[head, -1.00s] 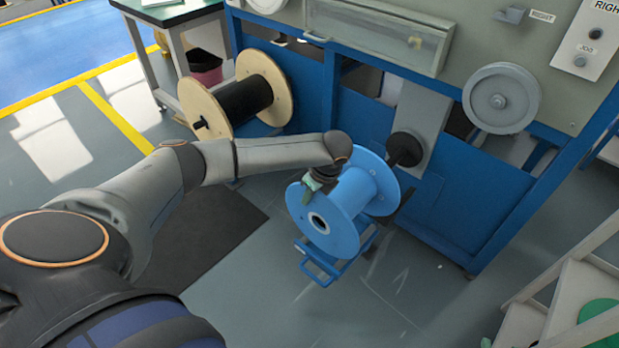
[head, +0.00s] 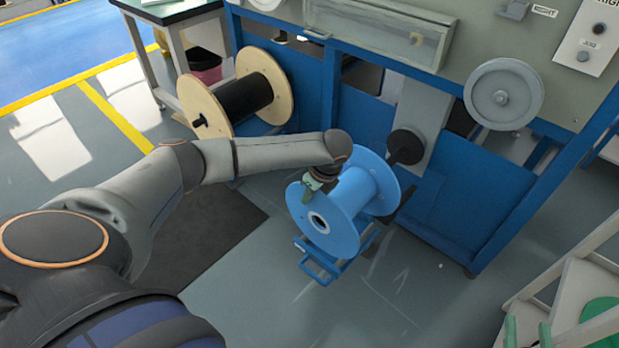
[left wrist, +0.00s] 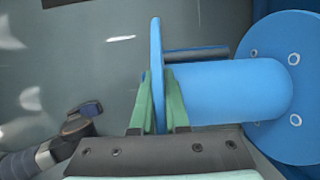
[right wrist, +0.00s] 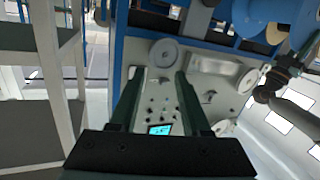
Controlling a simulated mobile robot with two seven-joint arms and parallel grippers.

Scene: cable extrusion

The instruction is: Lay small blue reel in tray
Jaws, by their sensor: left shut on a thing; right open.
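The blue reel (head: 345,212) has two round flanges and a plain blue core; it lies on its side with its axle hole showing. My left gripper (head: 313,184) is shut on the rim of the nearer flange; the left wrist view (left wrist: 158,80) shows a green finger on each side of it. The reel sits over a low blue frame (head: 318,272); whether it touches the frame is hidden. I cannot tell whether this frame is the tray. My right gripper (head: 528,330) is open and empty at the bottom right; its spread fingers show in the right wrist view (right wrist: 160,80).
A blue-framed machine (head: 450,215) stands behind the reel, with a dark round hub (head: 405,147) close to its far flange. A wooden reel with black cable (head: 245,97) stands at the back left. White shelving (head: 575,285) is at the right. The floor in front is clear.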

